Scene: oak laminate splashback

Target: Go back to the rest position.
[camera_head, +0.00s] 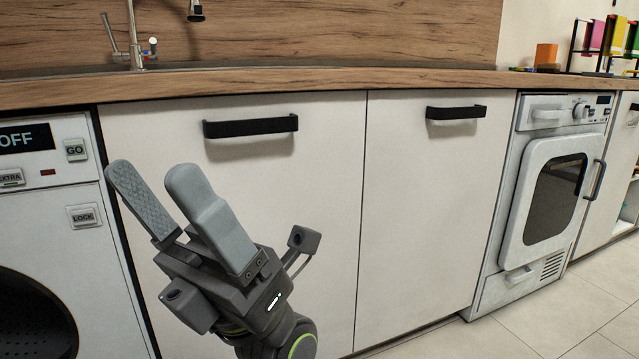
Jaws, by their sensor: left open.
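My left gripper (165,178) is in the lower left of the head view, its two grey fingers pointing up and to the left. The fingers are apart with nothing between them. It is in front of the white cabinet door (310,190), below the black bar handle (250,126) and clear of it in the picture. My right gripper is not in view.
A washing machine (60,190) stands at the left. A second white door (425,200) and a dryer-like appliance (545,190) are to the right. The wooden countertop (330,80) carries a tap (136,45). Tiled floor (560,315) is bare at lower right.

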